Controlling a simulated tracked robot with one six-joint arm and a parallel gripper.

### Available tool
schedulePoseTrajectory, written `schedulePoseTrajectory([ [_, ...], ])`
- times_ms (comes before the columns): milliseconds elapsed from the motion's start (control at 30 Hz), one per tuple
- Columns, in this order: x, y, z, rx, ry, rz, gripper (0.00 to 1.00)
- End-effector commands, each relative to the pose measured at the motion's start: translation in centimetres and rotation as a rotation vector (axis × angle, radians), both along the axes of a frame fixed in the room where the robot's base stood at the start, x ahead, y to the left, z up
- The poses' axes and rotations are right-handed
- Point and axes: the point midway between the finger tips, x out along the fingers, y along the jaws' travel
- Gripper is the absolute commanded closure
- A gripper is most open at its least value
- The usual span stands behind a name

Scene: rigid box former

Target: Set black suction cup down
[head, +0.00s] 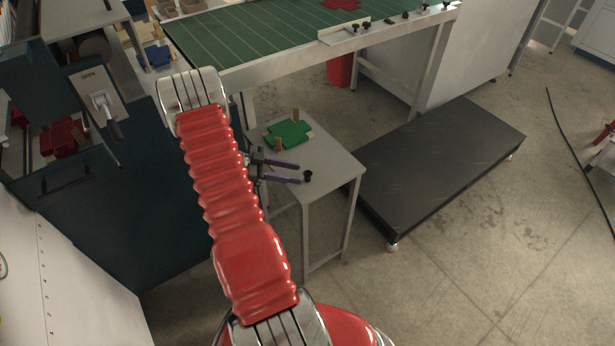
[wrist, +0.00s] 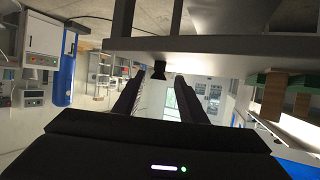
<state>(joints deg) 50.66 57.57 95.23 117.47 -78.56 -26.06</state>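The black suction cup (head: 308,176) stands on the small grey table (head: 335,172), near its front right part. My gripper (head: 298,173), with purple-looking fingers, is low over the same table, its tips pointing at the cup. The fingers are apart, and the cup is just beyond the tips in the head view. In the wrist view, which looks upside down, the cup (wrist: 159,70) shows centred in the gap between the two dark fingers (wrist: 159,80), against the table (wrist: 220,55). No finger visibly touches it.
A green cross-shaped piece (head: 288,134) with small wooden blocks lies farther back on the small table. A long green-topped bench (head: 235,45) stands behind. A low dark platform (head: 440,165) stands to the right. Open floor lies in front.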

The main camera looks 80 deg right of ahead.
Motion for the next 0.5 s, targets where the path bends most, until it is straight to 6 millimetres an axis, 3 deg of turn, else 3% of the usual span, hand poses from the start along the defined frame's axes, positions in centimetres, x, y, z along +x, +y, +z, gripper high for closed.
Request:
schedulePoseTrajectory([
  [300,-3.4,-1.0,-1.8,0.001,0.001,-0.003,0.62],
  [500,-3.7,-1.2,-1.9,0.000,0.001,-0.001,0.62],
])
